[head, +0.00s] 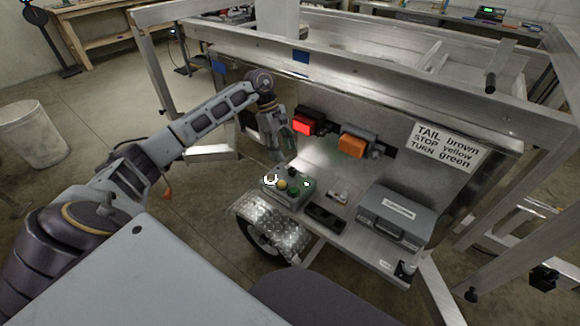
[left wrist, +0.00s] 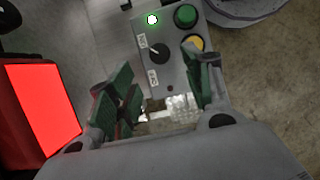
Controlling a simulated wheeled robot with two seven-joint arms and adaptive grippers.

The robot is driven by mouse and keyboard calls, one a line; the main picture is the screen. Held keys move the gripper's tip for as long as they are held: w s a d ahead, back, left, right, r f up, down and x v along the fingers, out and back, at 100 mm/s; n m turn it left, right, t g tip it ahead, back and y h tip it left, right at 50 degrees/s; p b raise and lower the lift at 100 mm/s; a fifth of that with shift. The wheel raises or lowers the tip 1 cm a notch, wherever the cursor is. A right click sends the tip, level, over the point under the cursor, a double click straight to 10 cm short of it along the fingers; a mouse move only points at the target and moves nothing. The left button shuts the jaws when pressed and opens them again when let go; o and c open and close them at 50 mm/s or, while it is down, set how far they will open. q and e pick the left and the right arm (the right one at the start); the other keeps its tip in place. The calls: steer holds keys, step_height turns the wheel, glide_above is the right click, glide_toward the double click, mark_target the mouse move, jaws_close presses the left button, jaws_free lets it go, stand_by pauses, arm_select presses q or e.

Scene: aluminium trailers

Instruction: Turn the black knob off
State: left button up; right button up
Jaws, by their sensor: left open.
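The black knob (left wrist: 159,53) sits on a grey control box (left wrist: 172,75), between two small white labels whose text is too small to read surely. Its pale mark seems to point toward the upper label. The box also carries a green button (left wrist: 186,16), a yellow button (left wrist: 192,44) and a lit white indicator with a green ring (left wrist: 152,19). In the head view the knob (head: 292,172) is at the box's far edge. My left gripper (head: 287,148) is open and empty just above it, fingers pointing down. In the left wrist view its green-padded fingers (left wrist: 160,90) are apart, clear of the knob.
A glowing red lamp (head: 304,126) and an orange lamp (head: 352,145) are on the trailer panel close behind the gripper. A grey case (head: 395,215) and a black switch block (head: 325,214) lie right of the box. A wiring sign (head: 446,147) hangs above.

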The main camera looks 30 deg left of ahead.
mark_target(291, 169)
arm_select(q)
steer(key=x, duration=0.5)
steer(key=shift+d+f, duration=0.15)
steer(key=shift+f, duration=0.1)
steer(key=shift+d+f, duration=0.25)
steer(key=shift+f, duration=0.45)
arm_select(e)
steer(key=shift+w+a+r, duration=0.2)
steer(key=shift+a+r, duration=0.05)
steer(key=shift+a, duration=0.05)
arm_select(q)
steer(key=shift+c, duration=0.2)
steer(key=c, duration=1)
